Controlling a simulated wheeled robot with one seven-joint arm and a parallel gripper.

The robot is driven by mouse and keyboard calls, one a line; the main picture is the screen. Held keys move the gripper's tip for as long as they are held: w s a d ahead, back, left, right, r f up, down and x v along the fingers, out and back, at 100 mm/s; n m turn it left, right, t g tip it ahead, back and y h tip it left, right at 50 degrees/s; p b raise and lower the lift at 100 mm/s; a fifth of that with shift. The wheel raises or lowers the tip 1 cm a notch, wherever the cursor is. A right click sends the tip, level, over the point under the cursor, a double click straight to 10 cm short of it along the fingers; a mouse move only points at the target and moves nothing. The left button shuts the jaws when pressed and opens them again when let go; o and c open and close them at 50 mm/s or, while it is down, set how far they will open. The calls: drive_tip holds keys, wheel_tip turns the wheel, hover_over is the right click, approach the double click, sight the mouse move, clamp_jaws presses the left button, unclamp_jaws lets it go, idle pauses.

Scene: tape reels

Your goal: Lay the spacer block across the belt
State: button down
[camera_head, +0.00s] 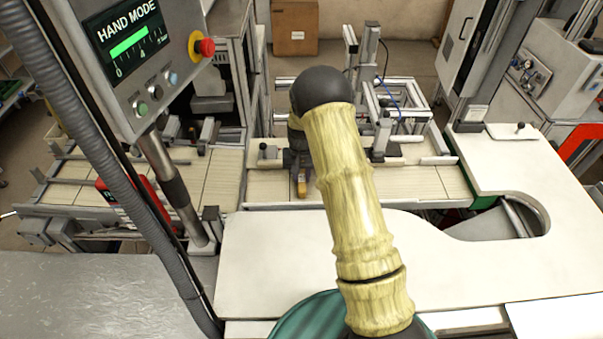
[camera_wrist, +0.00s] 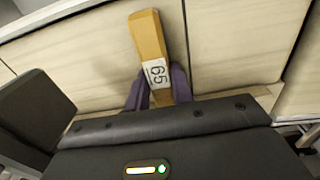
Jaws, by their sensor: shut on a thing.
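The spacer block (camera_wrist: 150,38) is a long orange-yellow bar with a white label reading 65. My gripper (camera_wrist: 158,92) is shut on its near end, with a purple fingertip on each side. In the wrist view, the block points away over the pale belt (camera_wrist: 90,60), roughly square to the belt's long edges. In the head view, my gripper (camera_head: 300,172) is low over the belt (camera_head: 270,185), and a small part of the block (camera_head: 301,189) shows below it. My arm hides much of this spot. I cannot tell whether the block touches the belt.
A control panel (camera_head: 140,60) with a red knob stands at the left. A metal frame with posts (camera_head: 385,125) stands close to the right of my gripper. A white worktop (camera_head: 270,255) lies in front of the belt and is mostly clear.

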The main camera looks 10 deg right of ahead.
sight(302, 175)
drive_tip(key=shift+f, duration=0.2)
drive_tip(key=c, duration=1.2)
unclamp_jaws()
drive_tip(key=shift+r, duration=0.1)
wheel_tip(302, 175, up, 12)
drive_tip(key=b, duration=0.3)
drive_tip(key=shift+r, duration=0.1)
